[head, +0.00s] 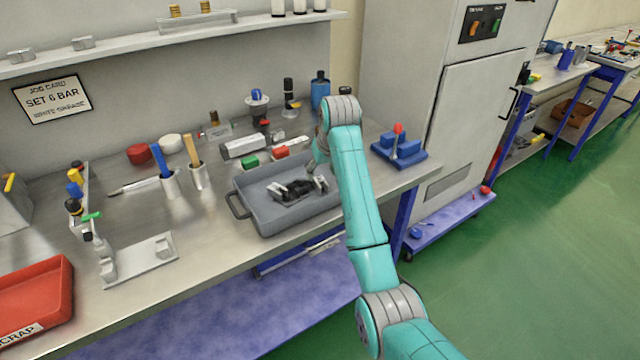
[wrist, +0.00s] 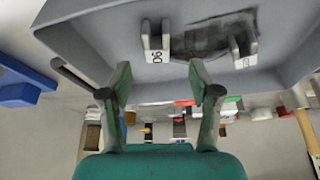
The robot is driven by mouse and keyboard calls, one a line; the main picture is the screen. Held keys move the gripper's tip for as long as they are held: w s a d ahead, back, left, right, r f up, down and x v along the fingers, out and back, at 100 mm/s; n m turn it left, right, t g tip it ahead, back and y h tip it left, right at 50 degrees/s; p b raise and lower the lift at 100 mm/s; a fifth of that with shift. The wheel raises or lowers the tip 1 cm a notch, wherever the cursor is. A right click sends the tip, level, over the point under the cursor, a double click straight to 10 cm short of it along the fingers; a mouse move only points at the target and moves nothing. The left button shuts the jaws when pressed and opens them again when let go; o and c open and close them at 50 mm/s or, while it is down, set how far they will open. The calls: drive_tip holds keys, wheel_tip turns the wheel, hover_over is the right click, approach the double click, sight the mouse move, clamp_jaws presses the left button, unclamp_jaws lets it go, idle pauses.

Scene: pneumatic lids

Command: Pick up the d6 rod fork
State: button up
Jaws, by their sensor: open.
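The d6 rod fork (wrist: 157,42) is a small pale piece in the grey tray, marked "D6", which reads upside down in the wrist view. In the head view it appears as the pale piece (head: 320,183) at the right of the dark patch, close to my arm. A second, similar fork (wrist: 242,48) lies apart from it; its mark is too small to read. My gripper (wrist: 160,78) is open and empty, its fingertips on either side of the d6 fork's line but apart from it. In the head view my arm partly hides the gripper (head: 316,160).
The grey tray (head: 275,222) has raised walls and a handle at its left. A blue fixture (head: 400,150) stands right of it. A red scrap bin (head: 62,275) is at far left.

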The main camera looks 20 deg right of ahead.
sight(321, 181)
drive_tip(key=shift+x, duration=2.75)
drive_tip(key=shift+d, duration=0.2)
clamp_jaws()
